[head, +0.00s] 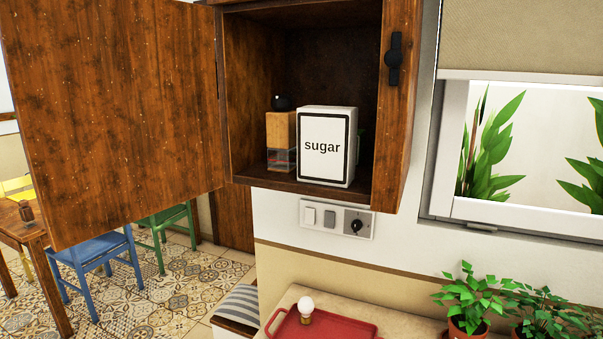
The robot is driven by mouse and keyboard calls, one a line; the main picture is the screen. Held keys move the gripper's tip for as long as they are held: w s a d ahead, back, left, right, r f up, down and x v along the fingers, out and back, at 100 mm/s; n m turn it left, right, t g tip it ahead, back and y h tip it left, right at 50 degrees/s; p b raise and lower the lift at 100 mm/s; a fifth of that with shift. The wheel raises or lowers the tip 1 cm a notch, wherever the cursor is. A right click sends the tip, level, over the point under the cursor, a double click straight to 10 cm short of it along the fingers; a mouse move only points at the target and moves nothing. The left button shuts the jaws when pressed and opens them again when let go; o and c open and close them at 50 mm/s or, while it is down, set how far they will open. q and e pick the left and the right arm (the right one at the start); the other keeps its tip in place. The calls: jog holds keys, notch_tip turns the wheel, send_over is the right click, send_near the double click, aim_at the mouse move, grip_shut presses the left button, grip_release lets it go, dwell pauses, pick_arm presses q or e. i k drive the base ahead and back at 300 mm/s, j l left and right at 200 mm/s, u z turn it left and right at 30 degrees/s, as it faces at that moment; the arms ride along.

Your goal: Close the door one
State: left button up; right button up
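A wooden cabinet (300,184) hangs on the wall in the head view, with its front open. One brown wooden door (115,110) stands wide open on its left side, swung out toward me and to the left. Inside the cabinet stand a white box labelled sugar (328,146) and a wooden-sided container with a black top (281,140). A dark latch or handle (394,58) is on the cabinet's right front edge. Neither of my grippers is in view.
A red tray (345,329) with a white-topped item (305,307) lies on the counter below. Potted plants (467,297) stand at the lower right by the window. A blue chair (97,255), a green chair (165,226) and a wooden table (32,235) are at the left.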

aim_at(115, 103)
jog(key=j+z, duration=0.15)
jog(key=z, duration=0.55)
jog(key=j+z, duration=0.3)
jog(key=j, duration=0.35)
jog(key=j+z, duration=0.3)
jog(key=j, duration=0.4)
jog(key=k+j+z, duration=0.3)
jog(key=j, duration=0.3)
jog(key=k+j, duration=0.1)
jog(key=j, duration=1.05)
jog(key=k+j, duration=0.25)
jog(key=k, duration=0.25)
jog(key=k+j+u, duration=0.15)
jog(key=k, duration=0.35)
